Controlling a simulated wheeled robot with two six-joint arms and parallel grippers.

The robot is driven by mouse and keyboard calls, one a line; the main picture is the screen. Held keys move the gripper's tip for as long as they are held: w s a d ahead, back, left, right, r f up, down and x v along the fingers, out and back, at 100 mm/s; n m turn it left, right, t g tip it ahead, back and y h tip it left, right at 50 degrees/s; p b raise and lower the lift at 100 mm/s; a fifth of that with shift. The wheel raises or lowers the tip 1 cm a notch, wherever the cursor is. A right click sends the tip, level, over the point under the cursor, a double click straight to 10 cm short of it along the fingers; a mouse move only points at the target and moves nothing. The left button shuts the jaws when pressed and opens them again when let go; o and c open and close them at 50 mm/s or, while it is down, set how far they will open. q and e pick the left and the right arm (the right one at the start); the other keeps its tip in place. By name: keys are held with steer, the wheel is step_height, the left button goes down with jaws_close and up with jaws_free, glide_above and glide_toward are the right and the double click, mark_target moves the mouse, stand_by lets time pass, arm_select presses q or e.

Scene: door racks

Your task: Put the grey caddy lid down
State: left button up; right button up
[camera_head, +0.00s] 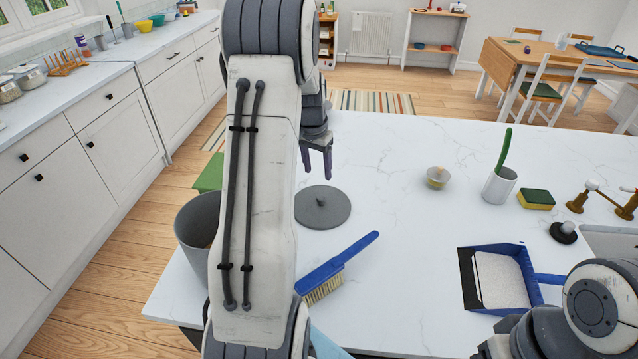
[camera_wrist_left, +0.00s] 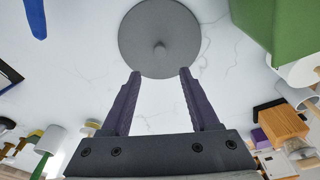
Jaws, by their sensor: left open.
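The grey caddy lid (camera_head: 322,208) is a round grey disc with a small knob on top. It lies flat on the white marble worktop, knob up, right of the grey caddy (camera_head: 198,235), which is partly hidden behind my left arm. My left gripper (camera_head: 318,172) is open and empty, above the worktop, with its dark purple fingers just beyond the lid in the head view. In the left wrist view the lid (camera_wrist_left: 160,25) lies past the spread fingertips (camera_wrist_left: 158,74), its knob between and beyond them, apart from both. My right gripper is not visible.
A blue brush (camera_head: 337,268) lies in front of the lid. A blue dustpan (camera_head: 500,276), a small bowl (camera_head: 438,178), a white cup (camera_head: 499,186) with a green-handled tool and a sponge (camera_head: 536,199) are to the right. The worktop's middle is clear.

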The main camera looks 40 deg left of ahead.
arm_select(q)
steer(key=s+d+r+m, duration=0.2)
steer(key=d, duration=0.7)
steer(key=s+d+r+m+h, duration=0.1)
steer(key=s+d+r, duration=0.1)
steer(key=d, duration=0.8)
steer(key=s+d+r+m, duration=0.2)
steer(key=s+d, duration=0.1)
steer(key=d, duration=0.6)
steer(key=s+d+m, duration=0.1)
steer(key=s+d, duration=0.2)
steer(key=s, duration=0.3)
steer(key=s+d+m+g, duration=0.1)
steer(key=s+d, duration=0.2)
steer(key=s, duration=0.3)
steer(key=s+d+m, duration=0.2)
steer(key=s+d, duration=0.1)
steer(key=s, duration=0.4)
steer(key=shift+d+g, duration=0.4)
